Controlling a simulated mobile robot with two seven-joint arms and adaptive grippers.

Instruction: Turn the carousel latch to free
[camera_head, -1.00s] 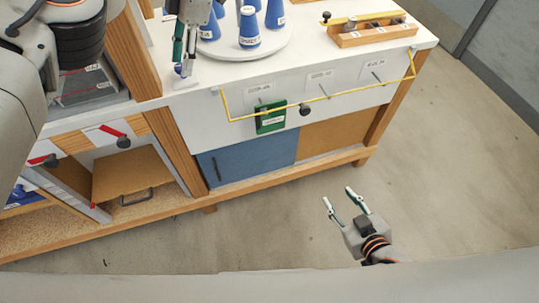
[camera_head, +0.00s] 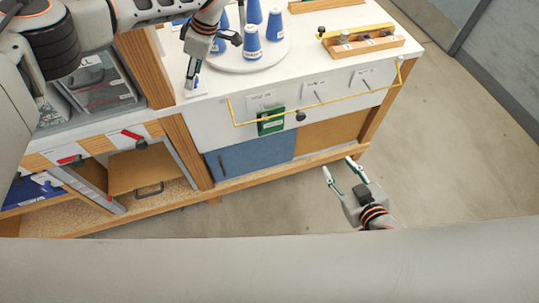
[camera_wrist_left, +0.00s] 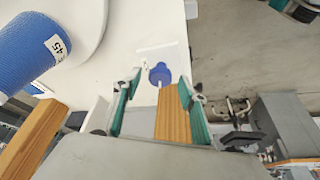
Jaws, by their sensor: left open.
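The carousel (camera_head: 270,62) is a round white turntable with several blue cones on the counter. In the left wrist view a blue knob (camera_wrist_left: 160,73), which seems to be the carousel latch, stands on the white top beside the carousel (camera_wrist_left: 92,30). My left gripper (camera_head: 191,84) reaches down over the counter, left of the carousel. In the left wrist view this gripper (camera_wrist_left: 160,84) is open, with the knob between and slightly beyond its fingertips; contact cannot be told. In the head view the gripper mostly hides the knob. My right gripper (camera_head: 340,168) is open and empty, over the floor.
A wooden post (camera_head: 144,66) stands close left of my left gripper. A yellow rail (camera_head: 320,112) runs along the counter front, by a green block (camera_head: 270,121). A wooden tray (camera_head: 362,43) sits at the back right. The floor at the right is clear.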

